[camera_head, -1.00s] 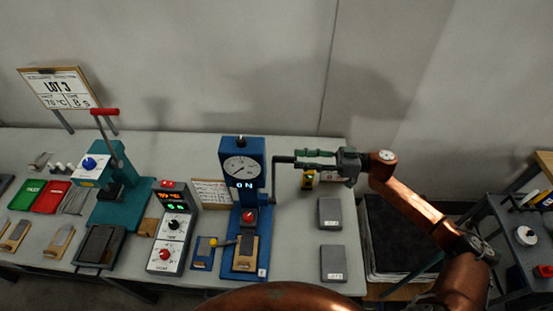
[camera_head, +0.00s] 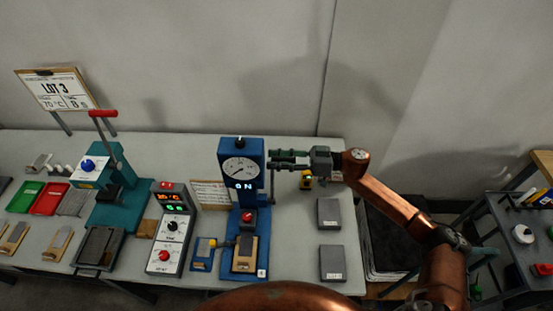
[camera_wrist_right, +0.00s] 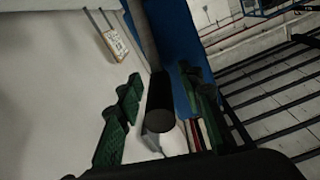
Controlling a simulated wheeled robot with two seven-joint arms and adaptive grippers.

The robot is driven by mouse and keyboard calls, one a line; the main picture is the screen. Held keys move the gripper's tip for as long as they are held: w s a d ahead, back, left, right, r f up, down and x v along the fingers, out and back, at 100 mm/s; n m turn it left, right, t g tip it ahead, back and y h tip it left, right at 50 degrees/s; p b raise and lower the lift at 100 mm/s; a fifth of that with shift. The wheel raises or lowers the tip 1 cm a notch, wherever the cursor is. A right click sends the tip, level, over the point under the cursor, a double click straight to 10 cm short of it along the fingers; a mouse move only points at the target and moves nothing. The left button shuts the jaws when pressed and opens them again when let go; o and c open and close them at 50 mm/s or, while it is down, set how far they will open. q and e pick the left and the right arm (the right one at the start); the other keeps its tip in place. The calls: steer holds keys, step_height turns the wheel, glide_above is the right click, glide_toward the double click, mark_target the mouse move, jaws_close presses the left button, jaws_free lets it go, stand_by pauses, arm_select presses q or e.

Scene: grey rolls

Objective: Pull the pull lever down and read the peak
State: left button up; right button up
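The blue tester (camera_head: 241,212) stands on the table with a round white dial (camera_head: 240,167) and a small display reading what looks like "ON". The dial needle's exact reading is too small to tell. Its pull lever (camera_head: 272,187) is on the right side; the dark handle at its top is mostly hidden by my right gripper (camera_head: 276,160) in the head view. In the right wrist view, the black handle (camera_wrist_right: 160,108) lies between the green fingers of my right gripper (camera_wrist_right: 162,102). The fingers are apart, with gaps beside the handle. My left gripper is not in view.
A control box (camera_head: 171,231) with red and green readouts stands left of the tester. A teal press (camera_head: 119,200) with a red-handled lever is farther left. Two grey blocks (camera_head: 329,213) lie at the table's right end. A grey wall (camera_head: 230,70) rises behind.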

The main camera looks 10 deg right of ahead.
jaws_close()
stand_by(0.4)
steer(key=shift+s, duration=0.1)
